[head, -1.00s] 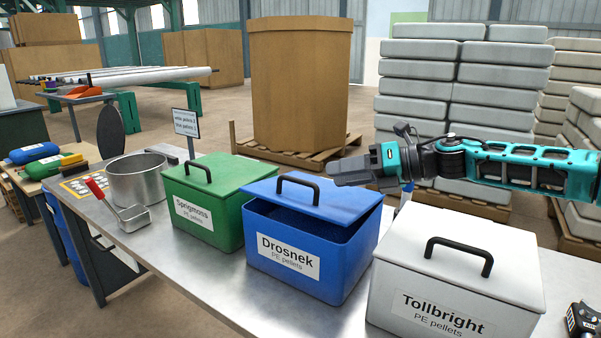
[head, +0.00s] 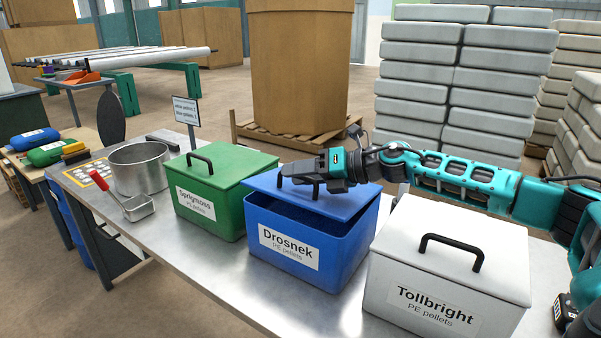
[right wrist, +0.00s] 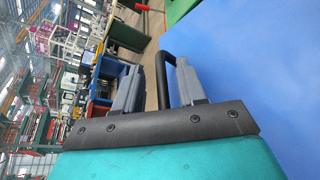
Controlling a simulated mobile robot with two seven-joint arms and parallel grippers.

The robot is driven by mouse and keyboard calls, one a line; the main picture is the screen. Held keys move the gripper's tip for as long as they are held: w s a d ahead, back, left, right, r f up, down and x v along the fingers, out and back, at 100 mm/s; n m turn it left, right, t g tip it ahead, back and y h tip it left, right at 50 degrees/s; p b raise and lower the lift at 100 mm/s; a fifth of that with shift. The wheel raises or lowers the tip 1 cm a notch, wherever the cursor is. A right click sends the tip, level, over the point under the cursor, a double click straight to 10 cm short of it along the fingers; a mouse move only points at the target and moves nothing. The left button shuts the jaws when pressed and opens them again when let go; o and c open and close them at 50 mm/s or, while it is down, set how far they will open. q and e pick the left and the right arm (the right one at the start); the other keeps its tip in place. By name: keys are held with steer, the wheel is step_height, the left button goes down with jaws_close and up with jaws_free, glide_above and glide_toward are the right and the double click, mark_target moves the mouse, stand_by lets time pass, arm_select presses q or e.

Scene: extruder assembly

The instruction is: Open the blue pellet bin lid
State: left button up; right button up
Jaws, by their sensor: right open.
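The blue pellet bin (head: 335,262), labelled Drosnek, stands on the metal table between a green and a white bin. Its blue lid (head: 345,205) is tilted up at the front, with a dark gap between lid and front rim. My right gripper (head: 298,172) is over the lid at its black handle (head: 316,190) and hides part of it. In the right wrist view the open fingers (right wrist: 158,85) are apart, with the black handle (right wrist: 164,75) between them, close to the right finger. Whether they touch it is unclear. My left gripper is not in view.
The green bin (head: 210,215) and the white bin (head: 430,283) stand closed on either side. A metal pot (head: 140,170), a red-handled scoop (head: 138,207) and a small sign (head: 186,111) are at the left. The table strip in front of the bins is clear.

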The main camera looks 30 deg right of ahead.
steer(key=shift+c, duration=0.2)
jaws_close()
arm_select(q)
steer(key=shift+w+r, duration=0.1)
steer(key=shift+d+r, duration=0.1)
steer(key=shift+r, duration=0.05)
arm_select(e)
steer(key=shift+r, duration=0.15)
